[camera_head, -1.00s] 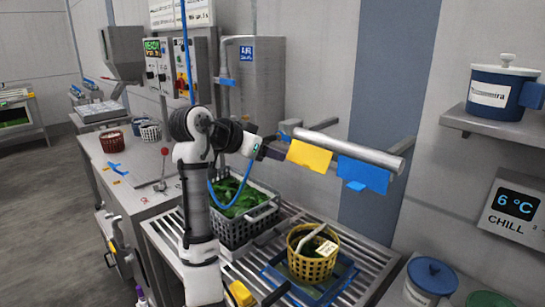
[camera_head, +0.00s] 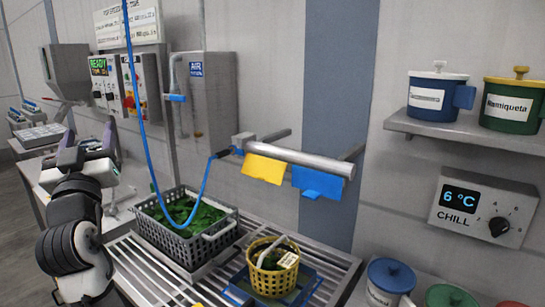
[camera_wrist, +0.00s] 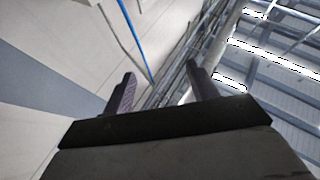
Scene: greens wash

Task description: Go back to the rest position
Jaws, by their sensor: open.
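My gripper (camera_head: 88,150) is at the left of the head view, raised with its two fingers pointing up and apart. It is open and holds nothing. In the wrist view the two fingers (camera_wrist: 160,90) stand wide apart with only the wall, the blue hose and ceiling structure behind them. The blue air hose (camera_head: 205,185) hangs in a loop, and its nozzle end (camera_head: 224,153) sits at the left end of the steel rail (camera_head: 300,160). My gripper is well clear of the rail and the hose end.
A grey crate (camera_head: 160,232) of greens and a yellow basket (camera_head: 262,282) on a blue tray (camera_head: 312,284) stand on the slatted table. Yellow (camera_head: 264,168) and blue (camera_head: 318,181) cloths hang on the rail. Lidded pots (camera_head: 437,95) stand on the right shelf (camera_head: 450,131).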

